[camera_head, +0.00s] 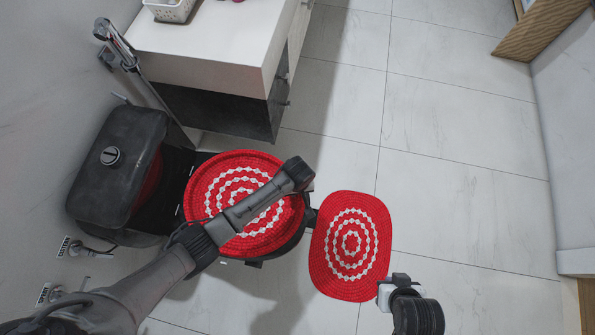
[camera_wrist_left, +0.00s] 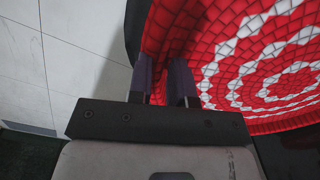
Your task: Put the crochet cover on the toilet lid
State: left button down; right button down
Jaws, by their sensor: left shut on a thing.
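The red crochet cover (camera_head: 197,190), with white rings, lies over the round toilet lid and hides nearly all of it. My left arm crosses above it, and the left gripper (camera_head: 299,182) is at its right rim in the head view. In the left wrist view the left fingers (camera_wrist_left: 164,72) are shut on the red edge of the cover (camera_wrist_left: 215,45). The dark toilet (camera_head: 262,256) shows under the cover's lower right rim. My right gripper (camera_head: 384,293) is at the lower right corner of the mat; its jaw opening is unclear.
A matching red and white mat (camera_head: 350,245) lies on the tiled floor in front of the toilet. The dark cistern (camera_head: 118,165) is behind the lid. A white-topped cabinet (camera_head: 205,45) stands beside the toilet. The floor to the right (camera_head: 460,150) is clear.

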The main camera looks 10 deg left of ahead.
pick_arm(q)
jog(key=shift+f, duration=0.95)
jog(key=shift+r, duration=0.1)
pick_arm(e)
jog(key=shift+f, duration=0.6)
jog(key=shift+a, duration=0.1)
pick_arm(q)
jog(key=c, duration=1)
grip_release()
jog(key=shift+c, duration=0.2)
notch_tip(320, 180, up, 12)
jog(key=p, duration=0.5)
jog(key=shift+p, duration=0.4)
pick_arm(e)
notch_tip(320, 180, up, 6)
